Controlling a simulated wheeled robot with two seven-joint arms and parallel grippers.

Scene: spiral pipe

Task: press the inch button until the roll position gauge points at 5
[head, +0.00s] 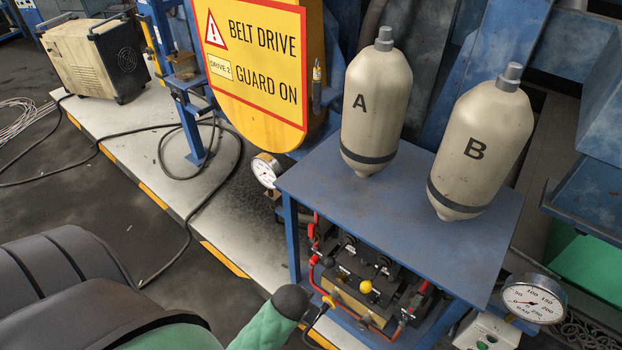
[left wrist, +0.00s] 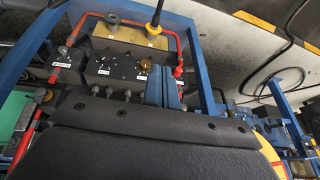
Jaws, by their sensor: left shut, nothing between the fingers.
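No control readable as the inch button shows, and no gauge readable as the roll position gauge. A round dial gauge (head: 533,298) at the lower right has a scale of 0 to 250 and a red needle pointing left, toward its low end. A second dial (head: 267,170) stands left of the blue table, its figures too small to read. A pale box with small round fittings (head: 487,332) sits below the right gauge, partly cut off. My left gripper (left wrist: 163,86) shows in the left wrist view, its blue fingers together and empty, over a dark labelled panel (left wrist: 120,68). My right gripper is out of view.
A blue table (head: 400,215) carries two pale cylinders, A (head: 376,105) and B (head: 482,145). Below it are red pipes and a yellow knob (head: 365,287). A yellow belt guard sign (head: 255,60) stands behind. A black cable (head: 190,225) lies on the pale platform.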

